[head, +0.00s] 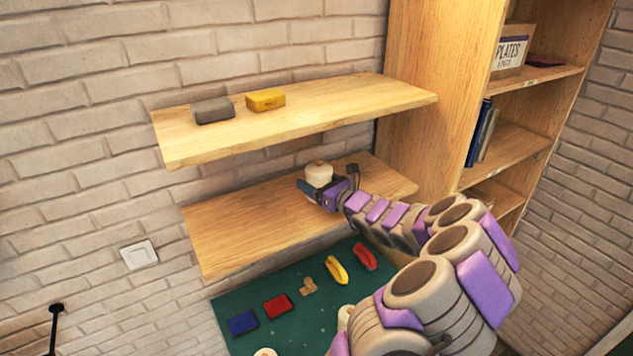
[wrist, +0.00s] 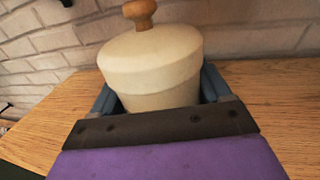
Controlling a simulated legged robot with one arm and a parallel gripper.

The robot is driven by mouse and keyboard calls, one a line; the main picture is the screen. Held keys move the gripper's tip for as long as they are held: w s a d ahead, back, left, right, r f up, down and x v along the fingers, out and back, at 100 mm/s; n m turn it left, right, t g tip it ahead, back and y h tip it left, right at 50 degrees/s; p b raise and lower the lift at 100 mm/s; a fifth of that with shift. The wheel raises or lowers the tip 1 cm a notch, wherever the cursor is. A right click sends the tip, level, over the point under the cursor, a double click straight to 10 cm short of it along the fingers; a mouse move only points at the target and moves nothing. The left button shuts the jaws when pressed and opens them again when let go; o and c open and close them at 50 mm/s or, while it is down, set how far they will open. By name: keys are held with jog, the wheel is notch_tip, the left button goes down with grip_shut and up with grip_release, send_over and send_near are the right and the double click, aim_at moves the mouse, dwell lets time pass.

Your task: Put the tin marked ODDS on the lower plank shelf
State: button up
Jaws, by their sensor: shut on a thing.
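A cream lidded tin with a round wooden knob (wrist: 150,70) is between the fingers of my gripper (wrist: 158,95). No marking shows on the side I see, so I cannot read ODDS on it. In the head view the tin (head: 318,173) is at the lower plank shelf (head: 225,232), toward its right half. My gripper (head: 318,188) is shut on the tin from the front right. The tin looks upright. Whether its base touches the plank is hidden by my gripper.
A wooden bookcase (head: 440,90) stands right. Below is a green mat (head: 310,310) with several small items. The lower plank's left half is clear.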

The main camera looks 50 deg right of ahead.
jog(key=shift+w+d+f, duration=0.15)
jog(key=shift+w+d, duration=0.75)
jog(key=shift+d, duration=0.2)
jog(key=shift+w+d+p, duration=0.1)
jog(key=shift+w+p, duration=0.2)
jog(key=shift+a+f, duration=0.2)
jog(key=shift+f, duration=0.1)
notch_tip(320, 180, down, 2)
jog(key=shift+f, duration=0.1)
jog(key=shift+d+f, duration=0.2)
jog(key=shift+f, duration=0.1)
jog(key=shift+d, duration=0.15)
jog(key=o, duration=1)
jog(key=shift+o, duration=0.3)
jog(key=shift+a, duration=0.2)
